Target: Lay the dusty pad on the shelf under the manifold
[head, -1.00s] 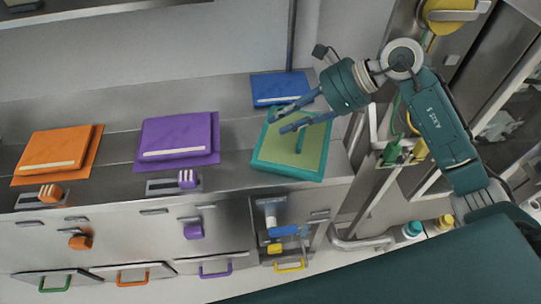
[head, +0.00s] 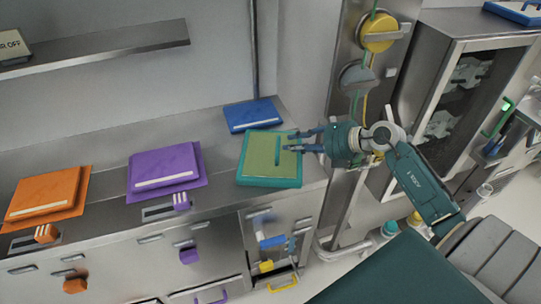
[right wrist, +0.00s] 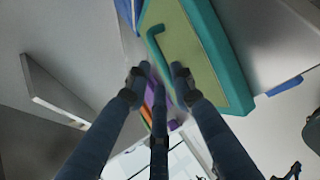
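A pad with an olive-green top and teal border (head: 257,165) lies on the steel counter, with a teal bar handle on top. I cannot tell whether its surface is dusty. It also shows in the right wrist view (right wrist: 205,60). My right gripper (head: 291,142) is over the pad's right side, just right of the handle, with its fingers apart and nothing between them; the fingers also show in the right wrist view (right wrist: 158,78). A steel shelf (head: 110,47) is on the wall at upper left. A pipe panel with a yellow round valve (head: 379,32) stands right of the counter. My left gripper is out of view.
Blue (head: 253,115), purple (head: 163,168) and orange (head: 47,194) pads lie on the counter (head: 110,205). Drawers are below it. A glass-fronted steel cabinet (head: 460,95) stands at right. Bottles (head: 385,230) stand near my right arm.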

